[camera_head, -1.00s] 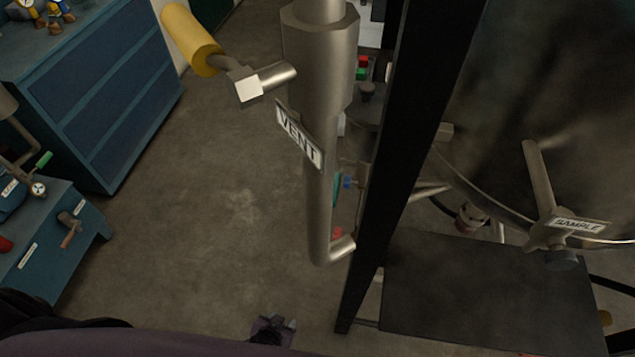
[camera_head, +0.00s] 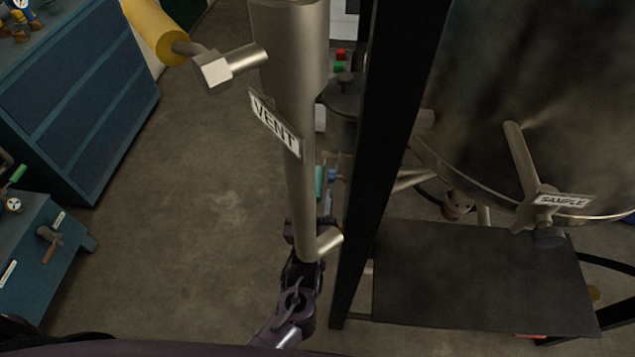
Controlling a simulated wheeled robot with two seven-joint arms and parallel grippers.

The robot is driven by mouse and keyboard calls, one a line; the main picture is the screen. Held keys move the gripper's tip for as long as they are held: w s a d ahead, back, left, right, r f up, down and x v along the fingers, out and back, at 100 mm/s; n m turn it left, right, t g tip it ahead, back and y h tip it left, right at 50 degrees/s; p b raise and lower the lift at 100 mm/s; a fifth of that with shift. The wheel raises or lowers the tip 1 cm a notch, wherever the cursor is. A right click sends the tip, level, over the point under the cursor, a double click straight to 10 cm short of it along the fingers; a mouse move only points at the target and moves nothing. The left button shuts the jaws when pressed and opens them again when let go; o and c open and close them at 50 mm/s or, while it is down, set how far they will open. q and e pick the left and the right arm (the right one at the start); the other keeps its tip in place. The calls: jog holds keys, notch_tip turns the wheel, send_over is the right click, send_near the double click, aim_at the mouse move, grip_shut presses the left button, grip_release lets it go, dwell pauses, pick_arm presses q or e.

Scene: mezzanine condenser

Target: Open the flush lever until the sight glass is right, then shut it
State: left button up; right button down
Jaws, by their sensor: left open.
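No lever marked flush and no sight glass can be made out. A vertical steel pipe (camera_head: 293,180) bears a VENT tag (camera_head: 274,122). A lever with a yellow grip (camera_head: 155,30) sticks out to the left from its upper part. A SAMPLE tag (camera_head: 563,200) hangs at a steel valve on the right, below the big vessel (camera_head: 545,90). My left gripper (camera_head: 302,232) is at the lower end of the vent pipe, partly hidden behind it. It is open, and I see nothing held in it. Whether it touches the pipe I cannot tell. My right gripper is not in view.
A black upright post (camera_head: 392,130) stands just right of the pipe. A dark flat plate (camera_head: 480,280) lies low at right. A blue drawer cabinet (camera_head: 70,110) and a lower blue bench (camera_head: 45,250) stand at left. The floor (camera_head: 200,180) between is clear.

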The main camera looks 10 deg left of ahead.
aim_at(318, 185)
pick_arm(q)
jog(key=shift+w, duration=2.3)
jog(key=shift+c, duration=0.5)
grip_shut()
